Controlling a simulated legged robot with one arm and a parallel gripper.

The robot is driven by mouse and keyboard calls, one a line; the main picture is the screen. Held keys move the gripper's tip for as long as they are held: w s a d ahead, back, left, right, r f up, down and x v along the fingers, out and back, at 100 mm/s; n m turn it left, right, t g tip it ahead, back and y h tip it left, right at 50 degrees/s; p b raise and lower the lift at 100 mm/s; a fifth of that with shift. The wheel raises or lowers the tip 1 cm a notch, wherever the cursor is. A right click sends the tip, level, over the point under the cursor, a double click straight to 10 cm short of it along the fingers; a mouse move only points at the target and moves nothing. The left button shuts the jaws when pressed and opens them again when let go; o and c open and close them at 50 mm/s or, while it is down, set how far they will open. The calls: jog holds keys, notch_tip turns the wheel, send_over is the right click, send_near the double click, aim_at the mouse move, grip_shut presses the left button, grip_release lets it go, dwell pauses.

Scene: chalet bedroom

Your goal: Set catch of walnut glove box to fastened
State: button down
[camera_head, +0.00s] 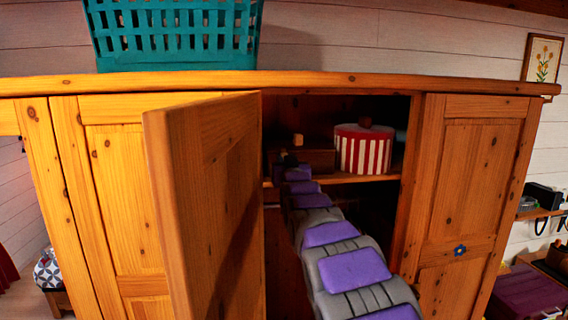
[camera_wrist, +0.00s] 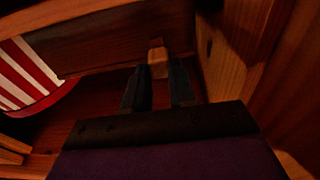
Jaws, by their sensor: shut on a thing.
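The walnut glove box (camera_head: 318,160) is a dark brown wooden box on the shelf inside the open wardrobe. In the wrist view its dark side (camera_wrist: 110,38) spans the top of the picture. Its catch (camera_wrist: 157,56) looks like a small light-wood block at the box's edge. My gripper (camera_wrist: 159,80) has its two dark fingers on either side of this block, shut on it. In the head view my gripper (camera_head: 289,160) is small and dark, at the left end of the box, and hides part of it. The catch's exact setting cannot be told.
A red-and-white striped round box (camera_head: 365,150) stands right beside the glove box. The open wardrobe door (camera_head: 205,200) is close to the left of my arm. The right door (camera_head: 465,180) is shut. A teal basket (camera_head: 175,38) sits on top.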

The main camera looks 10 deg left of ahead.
jog(key=c, duration=0.9)
grip_release()
jog(key=shift+w+d+f, duration=0.25)
jog(key=shift+d, duration=0.15)
jog(key=shift+s+a+r, duration=0.1)
jog(key=shift+s, duration=0.05)
jog(key=shift+s+a, duration=0.1)
jog(key=b+v, duration=0.2)
jog(key=v, duration=1.5)
